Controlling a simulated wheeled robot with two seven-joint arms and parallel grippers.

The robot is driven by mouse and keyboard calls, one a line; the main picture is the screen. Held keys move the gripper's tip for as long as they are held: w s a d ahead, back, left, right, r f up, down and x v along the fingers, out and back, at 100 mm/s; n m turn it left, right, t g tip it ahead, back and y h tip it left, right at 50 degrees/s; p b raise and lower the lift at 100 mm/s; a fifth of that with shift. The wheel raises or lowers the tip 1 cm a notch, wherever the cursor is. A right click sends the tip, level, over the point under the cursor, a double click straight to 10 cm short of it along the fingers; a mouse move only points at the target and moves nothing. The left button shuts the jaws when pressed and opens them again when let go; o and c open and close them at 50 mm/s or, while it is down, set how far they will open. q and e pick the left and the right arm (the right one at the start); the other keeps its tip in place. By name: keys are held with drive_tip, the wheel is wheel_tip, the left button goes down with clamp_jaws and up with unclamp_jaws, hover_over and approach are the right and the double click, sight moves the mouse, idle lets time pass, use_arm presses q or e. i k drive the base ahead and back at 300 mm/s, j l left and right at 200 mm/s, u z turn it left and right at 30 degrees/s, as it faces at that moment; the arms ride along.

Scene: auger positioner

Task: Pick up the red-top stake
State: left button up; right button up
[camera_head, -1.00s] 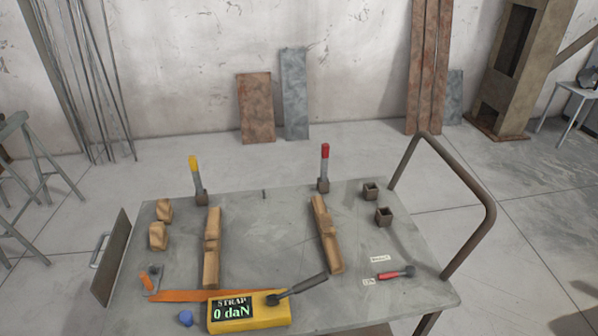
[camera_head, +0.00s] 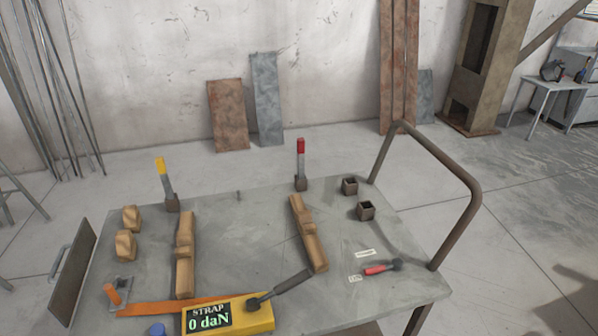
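The red-top stake (camera_head: 301,162) stands upright in a small dark socket at the back edge of the grey table, right of its middle. Its top is red and its shaft is grey. A similar yellow-top stake (camera_head: 165,180) stands in another socket at the back left, leaning slightly. Neither of my grippers shows in the head view.
The table (camera_head: 245,240) carries two wooden blocks (camera_head: 309,232) (camera_head: 185,255), a yellow strap gauge (camera_head: 228,315) reading 0 daN, an orange strap, and a red-handled tool (camera_head: 381,267). Two empty sockets (camera_head: 366,211) stand right of the stake. A tall bent handle (camera_head: 465,180) rises at the right edge.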

sight(300, 141)
drive_tip(key=l+z, duration=0.1)
drive_tip(key=z, duration=0.35)
drive_tip(key=l+z, duration=0.1)
drive_tip(key=z, duration=0.35)
drive_tip(key=l+z, duration=0.1)
drive_tip(key=z, duration=0.4)
drive_tip(key=l+z, duration=0.1)
drive_tip(key=z, duration=0.35)
drive_tip(key=i+z, duration=0.1)
drive_tip(key=z, duration=0.35)
drive_tip(key=l+z, duration=0.1)
drive_tip(key=z, duration=0.35)
drive_tip(key=i, duration=0.55)
drive_tip(key=i+u, duration=0.8)
drive_tip(key=i+j+u, duration=0.1)
drive_tip(key=i+u, duration=0.6)
drive_tip(key=u, duration=0.25)
drive_tip(key=i+j+u, duration=0.2)
drive_tip(key=i, duration=0.5)
drive_tip(key=i+u, duration=0.2)
drive_tip(key=i, duration=0.5)
